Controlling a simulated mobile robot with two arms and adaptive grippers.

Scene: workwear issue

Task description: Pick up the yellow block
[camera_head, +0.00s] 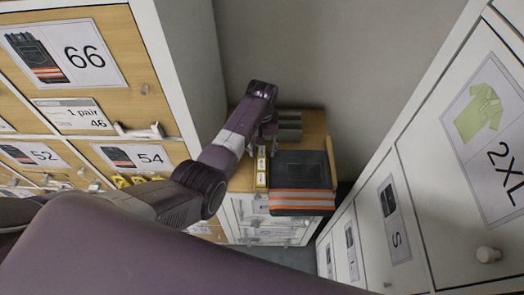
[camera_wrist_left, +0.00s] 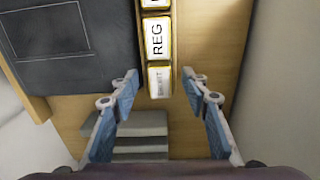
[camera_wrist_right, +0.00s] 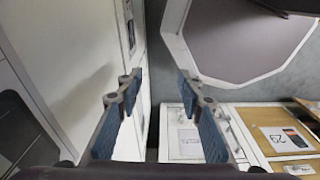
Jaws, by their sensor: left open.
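Several yellow blocks with white labels stand in a row on the wooden cabinet top; the nearest in the left wrist view reads "SHORT" (camera_wrist_left: 160,80), the one beyond it "REG" (camera_wrist_left: 157,40). The row also shows in the head view as yellow blocks (camera_head: 261,172). My left gripper (camera_wrist_left: 160,77) is open and empty, its fingers apart on either side of the "SHORT" block's end in the picture; I cannot tell its height above it. In the head view the left gripper (camera_head: 263,140) hangs over the row's far end. My right gripper (camera_wrist_right: 158,77) is open and empty.
Dark folded workwear with orange stripes (camera_head: 302,180) lies right beside the blocks. Grey stepped pieces (camera_head: 289,125) stand behind, near the wall. Wooden drawers (camera_head: 148,80) rise on the left, white drawers (camera_head: 436,200) on the right. The right wrist faces cabinet fronts (camera_wrist_right: 198,140).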

